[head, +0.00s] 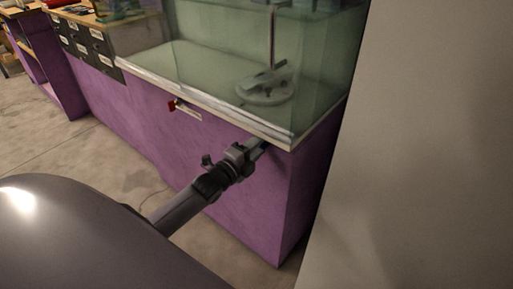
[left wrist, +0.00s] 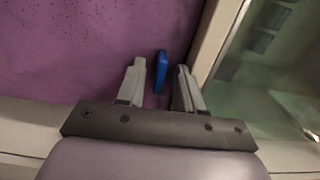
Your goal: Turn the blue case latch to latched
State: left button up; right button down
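The blue case latch (left wrist: 161,70) shows in the left wrist view as a small upright blue bar on the purple front of the display case (head: 215,155). My left gripper (left wrist: 161,68) is open, with one finger on each side of the latch and visible gaps between them. I cannot tell how deep the latch lies between the fingertips. In the head view my left gripper (head: 262,146) is at the case front, just under the glass edge near the right corner, and the blue latch is hidden there. My right gripper is not in view.
A red latch (head: 172,105) with a pale bar sits further left on the case front. A round stand (head: 265,88) is inside the glass. A grey wall or panel (head: 420,140) rises close on the right. Labelled drawers (head: 85,42) stand at the far left, with open floor in front.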

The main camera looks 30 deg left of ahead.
pick_arm(q)
jog(key=shift+c, duration=0.3)
grip_shut()
jog(key=shift+n, duration=0.4)
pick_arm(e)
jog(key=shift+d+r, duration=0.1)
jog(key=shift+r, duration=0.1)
pick_arm(q)
jog(key=n+p, duration=0.4)
jog(key=n, duration=1.3)
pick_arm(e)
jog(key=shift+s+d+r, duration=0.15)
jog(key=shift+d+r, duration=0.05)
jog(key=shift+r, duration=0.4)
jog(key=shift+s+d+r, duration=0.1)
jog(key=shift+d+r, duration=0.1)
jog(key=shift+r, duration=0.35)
pick_arm(q)
jog(key=shift+n, duration=0.3)
